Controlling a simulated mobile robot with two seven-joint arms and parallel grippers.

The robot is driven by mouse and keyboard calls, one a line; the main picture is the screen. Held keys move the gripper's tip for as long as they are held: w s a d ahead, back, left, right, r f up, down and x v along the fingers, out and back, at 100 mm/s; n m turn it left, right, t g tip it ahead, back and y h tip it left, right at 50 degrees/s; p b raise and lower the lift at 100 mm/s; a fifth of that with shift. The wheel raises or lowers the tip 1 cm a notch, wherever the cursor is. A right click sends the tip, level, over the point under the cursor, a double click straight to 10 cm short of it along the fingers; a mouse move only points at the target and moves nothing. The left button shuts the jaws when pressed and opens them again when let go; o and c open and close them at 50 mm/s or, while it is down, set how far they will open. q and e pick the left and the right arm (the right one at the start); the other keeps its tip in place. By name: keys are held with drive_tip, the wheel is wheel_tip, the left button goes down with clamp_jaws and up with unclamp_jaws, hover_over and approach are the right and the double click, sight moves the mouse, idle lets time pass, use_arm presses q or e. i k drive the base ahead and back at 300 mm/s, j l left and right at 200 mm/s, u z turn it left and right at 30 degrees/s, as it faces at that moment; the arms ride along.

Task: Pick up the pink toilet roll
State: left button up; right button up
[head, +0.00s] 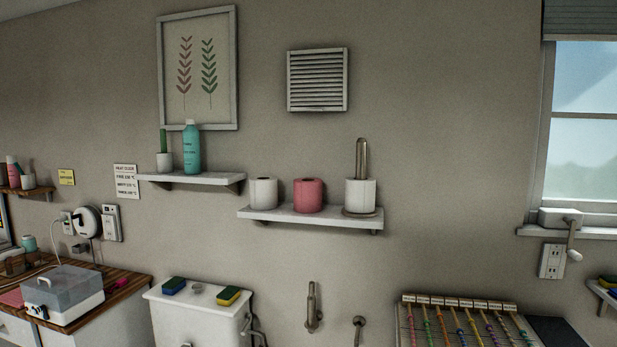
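The pink toilet roll (308,195) stands upright on a white wall shelf (310,219), in the middle between two white rolls. One white roll (263,193) stands to its left, close beside it. The other white roll (360,195) is to its right, on a holder (362,152) with a tall metal loop. Neither of my grippers shows in the head view.
A higher shelf (193,178) at left bears a teal bottle (191,150) and a small potted cactus (164,155). Below are a white cistern (198,312) with two sponges and a wooden counter (125,284) with a box. The wall above the rolls is clear up to a vent (317,80).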

sight(307, 192)
drive_tip(key=i+j, duration=0.2)
drive_tip(key=j, duration=0.15)
drive_tip(key=i+j, duration=0.2)
drive_tip(key=j, duration=0.15)
drive_tip(key=i+j, duration=0.2)
drive_tip(key=j, duration=0.15)
drive_tip(key=z, duration=1.85)
